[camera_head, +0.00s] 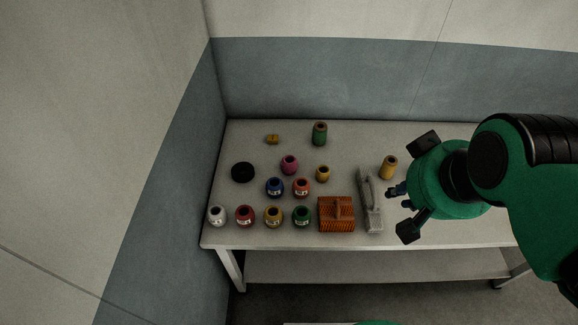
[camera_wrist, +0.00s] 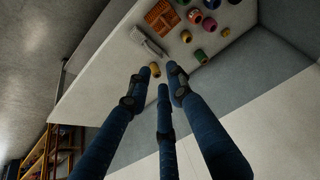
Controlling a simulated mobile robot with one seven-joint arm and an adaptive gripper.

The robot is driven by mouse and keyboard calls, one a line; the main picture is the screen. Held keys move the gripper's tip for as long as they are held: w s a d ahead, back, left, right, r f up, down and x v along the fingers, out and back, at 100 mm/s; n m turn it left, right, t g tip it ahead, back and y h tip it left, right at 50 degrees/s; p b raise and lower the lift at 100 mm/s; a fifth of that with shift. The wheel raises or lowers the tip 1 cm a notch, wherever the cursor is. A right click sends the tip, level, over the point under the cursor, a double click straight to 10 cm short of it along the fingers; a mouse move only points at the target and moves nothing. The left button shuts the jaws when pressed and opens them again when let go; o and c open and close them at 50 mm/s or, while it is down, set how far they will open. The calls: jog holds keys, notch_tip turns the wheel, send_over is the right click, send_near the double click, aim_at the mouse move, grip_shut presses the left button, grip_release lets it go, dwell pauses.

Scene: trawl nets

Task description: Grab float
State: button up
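A worktable (camera_head: 450,233) bears several small round, float-like pieces with dark holes in their tops; I cannot tell which one the task means. A yellow upright cylinder (camera_head: 389,167) stands at the right of the group, nearest my gripper. It also shows in the wrist view (camera_wrist: 155,70), just beyond my fingertips. A pink piece (camera_head: 289,165), a small yellow one (camera_head: 323,173), and a tall green one (camera_head: 320,133) stand farther left. My gripper (camera_head: 400,196), with blue fingers and dark tips, is spread and empty above the table's right part. It also fills the wrist view (camera_wrist: 157,80).
Two rows hold blue (camera_head: 275,187), orange-red (camera_head: 301,187), white (camera_head: 217,215), red (camera_head: 245,216), yellow and green pieces. An orange slatted block (camera_head: 337,214) and a grey handled tool (camera_head: 370,200) lie left of my gripper. A black disc (camera_head: 243,172) lies far left. Walls stand behind and left.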

jog(key=o, duration=1.2)
jog(key=w+a+f+g+p, duration=0.1)
jog(key=w+a+f, duration=0.15)
jog(key=w, duration=0.75)
jog(key=w+a+f+g+p, duration=0.1)
jog(key=w+a, duration=0.2)
jog(key=w, duration=0.7)
jog(key=w+a+f+g+p, duration=0.1)
jog(key=w+a+p, duration=0.15)
jog(key=w, duration=0.75)
jog(key=w+a+f, duration=0.4)
jog(key=w+f, duration=0.1)
jog(key=f, duration=0.5)
jog(key=w+a+f+m+g+p, duration=0.1)
jog(key=w+a+f, duration=0.3)
jog(key=f, duration=0.6)
jog(key=w+a+f+g+p, duration=0.1)
jog(key=w+a+f, duration=0.4)
jog(key=f, duration=0.5)
jog(key=shift+w+f+m+y, duration=0.2)
jog(key=shift+w+m+y, duration=0.15)
jog(key=shift+w, duration=0.95)
